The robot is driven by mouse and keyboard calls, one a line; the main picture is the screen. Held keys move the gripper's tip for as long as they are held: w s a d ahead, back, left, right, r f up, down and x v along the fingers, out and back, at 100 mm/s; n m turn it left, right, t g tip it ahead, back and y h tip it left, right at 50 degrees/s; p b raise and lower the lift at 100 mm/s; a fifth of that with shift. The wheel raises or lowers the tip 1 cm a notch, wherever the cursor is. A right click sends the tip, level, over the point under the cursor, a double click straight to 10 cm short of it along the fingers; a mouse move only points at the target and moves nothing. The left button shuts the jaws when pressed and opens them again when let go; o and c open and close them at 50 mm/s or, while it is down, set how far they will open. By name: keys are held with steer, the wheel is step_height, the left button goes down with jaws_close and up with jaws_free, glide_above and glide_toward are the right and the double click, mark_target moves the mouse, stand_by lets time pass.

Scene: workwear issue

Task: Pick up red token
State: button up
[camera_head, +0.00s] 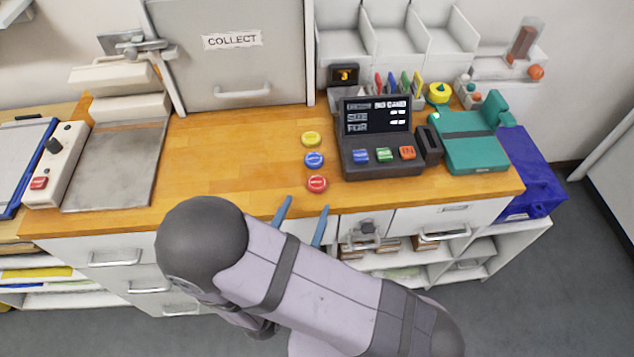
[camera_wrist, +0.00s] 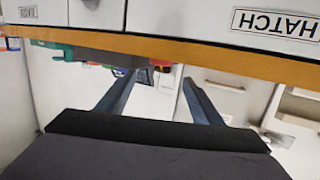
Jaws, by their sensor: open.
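The red token (camera_head: 317,183) lies on the wooden counter near its front edge. It is the nearest of a short column, with a blue token (camera_head: 314,160) and a yellow token (camera_head: 311,139) behind it. My gripper (camera_head: 306,209) is open, its two blue fingers in front of the counter edge, just short of the red token. I see nothing between the fingers. In the wrist view my gripper (camera_wrist: 155,88) is also spread and empty, facing the counter's front.
A dark terminal (camera_head: 376,140) with coloured buttons stands right of the tokens. A teal device (camera_head: 470,138) sits further right. A grey hatch marked COLLECT (camera_head: 230,55) stands behind. The counter (camera_head: 220,150) left of the tokens is clear up to a grey plate (camera_head: 115,165).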

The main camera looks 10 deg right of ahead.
mark_target(315, 187)
steer(key=shift+f, duration=0.3)
steer(key=shift+p+x, duration=0.9)
steer(key=shift+x, duration=2.8)
steer(key=shift+a, duration=0.1)
steer(key=c, duration=1.1)
